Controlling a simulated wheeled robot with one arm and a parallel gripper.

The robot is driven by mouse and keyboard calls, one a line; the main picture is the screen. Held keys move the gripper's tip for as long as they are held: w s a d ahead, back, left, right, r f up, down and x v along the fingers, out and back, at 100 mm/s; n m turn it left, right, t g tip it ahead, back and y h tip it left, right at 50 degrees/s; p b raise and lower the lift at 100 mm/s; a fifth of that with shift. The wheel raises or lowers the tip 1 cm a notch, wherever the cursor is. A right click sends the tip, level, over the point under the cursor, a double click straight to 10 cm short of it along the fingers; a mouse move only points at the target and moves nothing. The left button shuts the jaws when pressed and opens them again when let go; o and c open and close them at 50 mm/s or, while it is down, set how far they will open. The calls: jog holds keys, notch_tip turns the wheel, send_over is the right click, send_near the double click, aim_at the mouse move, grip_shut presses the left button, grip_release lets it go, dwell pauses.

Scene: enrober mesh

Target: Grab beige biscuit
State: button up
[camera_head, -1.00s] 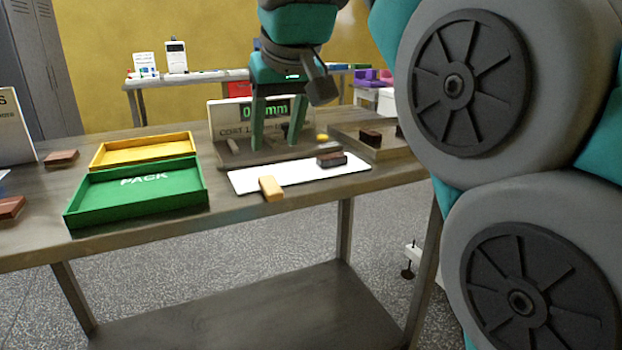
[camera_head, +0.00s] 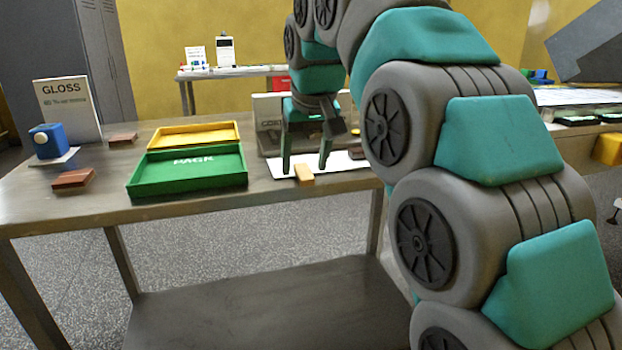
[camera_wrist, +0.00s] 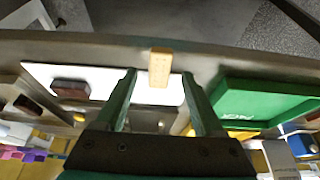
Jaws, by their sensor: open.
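The beige biscuit (camera_head: 304,174) lies at the front edge of the white mat (camera_head: 282,166), partly over the table. In the wrist view the biscuit (camera_wrist: 160,67) is between the lines of the two fingers, just beyond their tips. My gripper (camera_head: 305,172) is open and empty, with its fingers pointing down beside and behind the biscuit in the head view. In the wrist view my gripper (camera_wrist: 158,75) has one finger on each side, apart from the biscuit.
A green PACK tray (camera_head: 187,189) and a yellow tray (camera_head: 192,127) stand to the left. Brown bars (camera_head: 73,179) lie further left, near a GLOSS sign (camera_head: 68,108). A dark bar (camera_wrist: 71,89) lies on the mat. My arm hides the table's right part.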

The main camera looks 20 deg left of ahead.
jog(key=shift+w+a+f, duration=0.1)
jog(key=shift+w+f, duration=0.15)
jog(key=shift+f, duration=0.45)
jog(key=c, duration=1.1)
jog(key=shift+r, duration=0.3)
jog(key=shift+w+r, duration=0.1)
jog(key=shift+r, duration=1.4)
